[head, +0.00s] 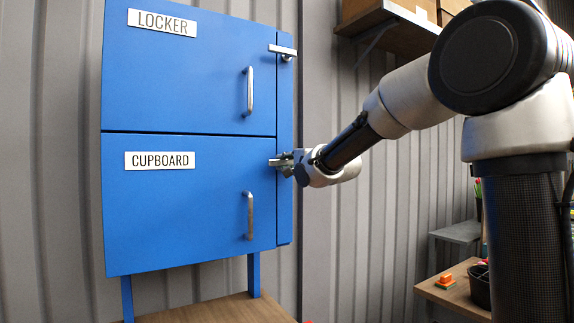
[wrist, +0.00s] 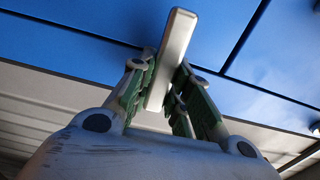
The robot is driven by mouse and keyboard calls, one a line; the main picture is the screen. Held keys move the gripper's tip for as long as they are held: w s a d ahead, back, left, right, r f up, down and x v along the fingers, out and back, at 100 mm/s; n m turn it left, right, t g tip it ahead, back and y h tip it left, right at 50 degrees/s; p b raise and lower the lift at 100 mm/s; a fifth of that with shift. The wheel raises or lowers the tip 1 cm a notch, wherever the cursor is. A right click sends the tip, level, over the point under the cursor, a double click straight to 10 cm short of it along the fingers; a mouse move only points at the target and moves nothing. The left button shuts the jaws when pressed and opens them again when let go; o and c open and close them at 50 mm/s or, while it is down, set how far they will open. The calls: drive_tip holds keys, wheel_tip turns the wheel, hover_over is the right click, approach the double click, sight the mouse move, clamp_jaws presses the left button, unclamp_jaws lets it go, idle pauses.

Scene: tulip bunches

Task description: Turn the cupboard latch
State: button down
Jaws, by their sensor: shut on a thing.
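The cupboard (head: 185,215) is the lower blue door, with a white CUPBOARD label and a vertical metal handle (head: 249,215). Its latch (head: 273,162) is at the door's upper right edge, mostly hidden by my gripper in the head view. In the wrist view the latch (wrist: 172,55) is a pale metal bar standing between the green-padded fingers. My gripper (head: 285,163) is shut on the latch; the fingers also show in the wrist view (wrist: 166,93), one on each side of the bar. The latch looks about level in the head view.
The LOCKER door (head: 190,70) above has its own level latch (head: 283,50) and a vertical handle (head: 249,90). A shelf with boxes (head: 395,15) is at the upper right. A wooden surface (head: 455,290) with small items is at the lower right.

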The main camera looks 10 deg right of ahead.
idle(0.6)
drive_tip(key=c, duration=1.3)
unclamp_jaws()
drive_tip(key=v, duration=1.2)
